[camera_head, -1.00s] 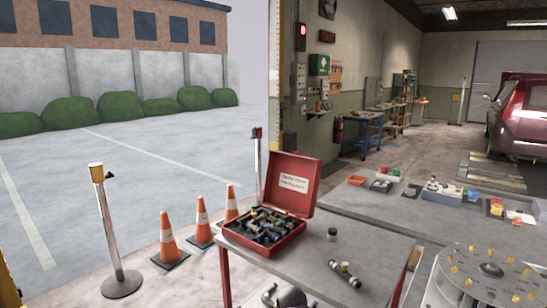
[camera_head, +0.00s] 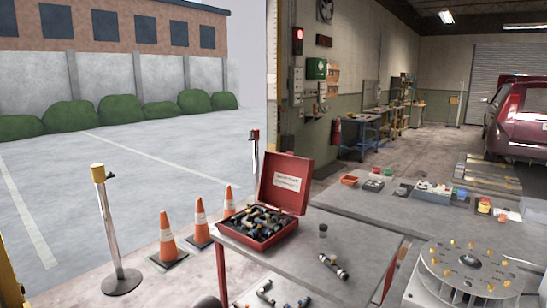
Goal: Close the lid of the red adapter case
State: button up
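The red adapter case (camera_head: 262,243) stands on the grey table in the head view, near its far left corner. Its lid (camera_head: 287,183) is open, standing up and leaning slightly back, with a white label (camera_head: 287,183) on its inner face. The case's dark interior holds several metal and coloured adapters (camera_head: 258,221). My gripper is not in view. A small grey rounded shape at the bottom edge, left of the table, may be part of my arm. Nothing I can see touches the lid.
A small dark cylinder (camera_head: 323,230) and a pipe fitting (camera_head: 333,266) lie on the table (camera_head: 365,248) right of the case. A round disc with yellow pegs (camera_head: 470,270) stands at right. Orange cones (camera_head: 168,238) stand left.

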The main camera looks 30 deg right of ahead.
aim_at(285, 182)
jog(key=u, duration=0.15)
jog(key=k, duration=0.65)
jog(key=z, duration=1.15)
jog(key=i, duration=0.55)
jog(key=u, duration=0.15)
